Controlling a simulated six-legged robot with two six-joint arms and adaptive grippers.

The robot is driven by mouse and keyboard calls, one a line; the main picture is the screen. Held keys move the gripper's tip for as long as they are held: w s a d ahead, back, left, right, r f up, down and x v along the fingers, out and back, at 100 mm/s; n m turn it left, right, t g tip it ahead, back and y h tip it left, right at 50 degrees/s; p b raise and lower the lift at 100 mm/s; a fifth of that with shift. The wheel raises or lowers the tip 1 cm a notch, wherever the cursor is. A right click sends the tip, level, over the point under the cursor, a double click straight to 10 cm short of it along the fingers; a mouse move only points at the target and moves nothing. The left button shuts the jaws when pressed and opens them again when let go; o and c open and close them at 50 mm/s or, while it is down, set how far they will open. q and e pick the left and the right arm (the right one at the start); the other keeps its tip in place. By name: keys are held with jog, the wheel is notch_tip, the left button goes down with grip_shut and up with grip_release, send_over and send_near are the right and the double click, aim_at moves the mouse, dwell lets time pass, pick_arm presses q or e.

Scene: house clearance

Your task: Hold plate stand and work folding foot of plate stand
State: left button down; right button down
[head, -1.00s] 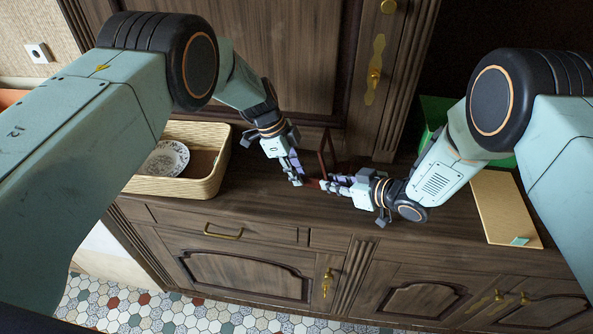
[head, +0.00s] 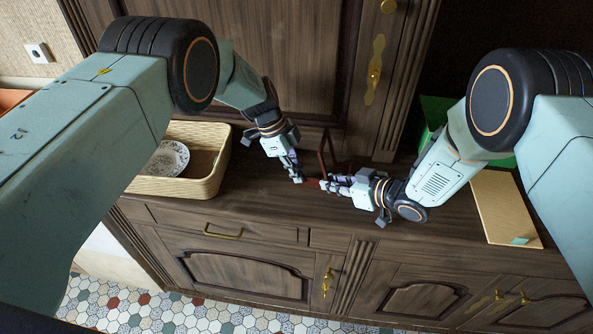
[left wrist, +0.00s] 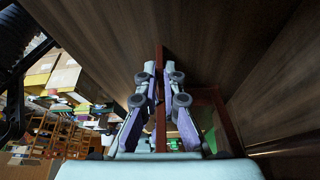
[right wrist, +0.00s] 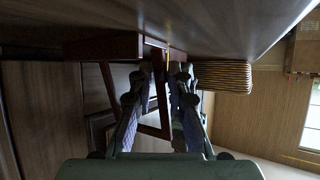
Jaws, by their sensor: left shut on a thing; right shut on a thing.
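The plate stand (head: 322,155) is a dark reddish-brown wooden frame on the sideboard top, in front of the cabinet door. My left gripper (head: 298,178) is shut on a bar of the stand, which runs between its fingers in the left wrist view (left wrist: 160,105). Another part of the frame (left wrist: 227,125) stands to the right there. My right gripper (head: 324,184) comes in from the right and is shut on a slim reddish piece, seemingly the folding foot (right wrist: 155,122). A wider bar of the stand (right wrist: 100,47) shows beyond it. The fingers partly hide both grasped parts.
A wicker basket (head: 214,178) holding a patterned plate (head: 166,158) stands left of the grippers. A pale board (head: 500,207) lies at the right, with a green box (head: 432,112) behind. The sideboard's front edge is close below the grippers.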

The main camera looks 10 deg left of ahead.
pick_arm(q)
jog(key=shift+w+d+m+g, duration=0.2)
jog(key=shift+w+m+g, duration=0.45)
jog(key=shift+m, duration=0.65)
jog(key=shift+w, duration=0.15)
jog(key=c, duration=1.5)
grip_release()
jog(key=v, duration=1.2)
jog(key=shift+d+r, duration=0.1)
jog(key=shift+d, duration=0.05)
